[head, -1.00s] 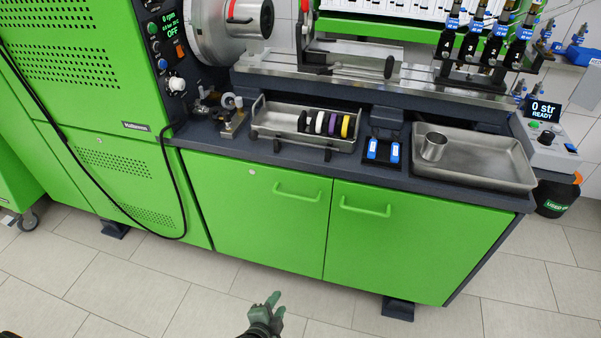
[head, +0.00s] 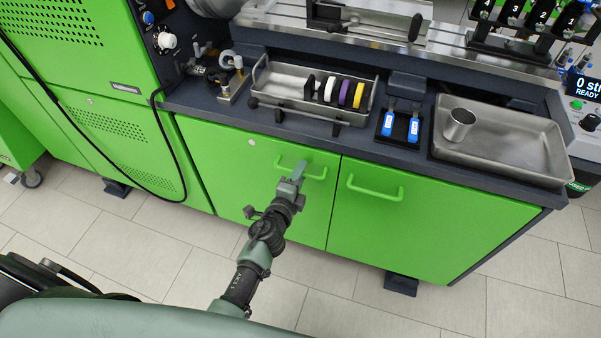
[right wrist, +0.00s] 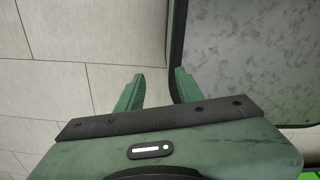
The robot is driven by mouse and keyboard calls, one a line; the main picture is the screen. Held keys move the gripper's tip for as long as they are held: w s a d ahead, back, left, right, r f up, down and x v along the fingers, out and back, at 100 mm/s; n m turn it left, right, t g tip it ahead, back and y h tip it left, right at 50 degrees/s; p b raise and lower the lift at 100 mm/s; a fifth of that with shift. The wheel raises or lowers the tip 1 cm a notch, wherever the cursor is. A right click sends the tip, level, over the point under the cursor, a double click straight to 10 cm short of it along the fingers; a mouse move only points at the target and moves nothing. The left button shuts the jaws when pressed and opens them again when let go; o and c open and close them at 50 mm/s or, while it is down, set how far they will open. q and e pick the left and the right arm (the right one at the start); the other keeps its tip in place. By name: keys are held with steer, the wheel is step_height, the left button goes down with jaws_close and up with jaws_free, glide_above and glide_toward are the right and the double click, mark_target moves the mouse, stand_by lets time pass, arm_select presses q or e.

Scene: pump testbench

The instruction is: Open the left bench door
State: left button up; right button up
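The left bench door (head: 225,185) is a green panel and is closed, flush with the bench front. Its green bar handle (head: 316,176) is near the door's upper right corner. My left gripper (head: 294,174) is at this handle in the head view, its fingers overlapping the handle's left and middle part. I cannot tell whether the fingers are around the bar or in front of it, or whether they are shut. My right gripper (right wrist: 158,82) is open and empty in the right wrist view, with floor tiles behind it.
The right bench door (head: 400,225) is closed beside it, with its own handle (head: 375,190). A tray with discs (head: 275,112) and a tray with a metal cup (head: 515,150) stand on the bench top. A black cable hangs left. The tiled floor in front is clear.

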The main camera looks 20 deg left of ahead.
arm_select(q)
steer(key=shift+w, duration=0.25)
jaws_close()
stand_by(1.4)
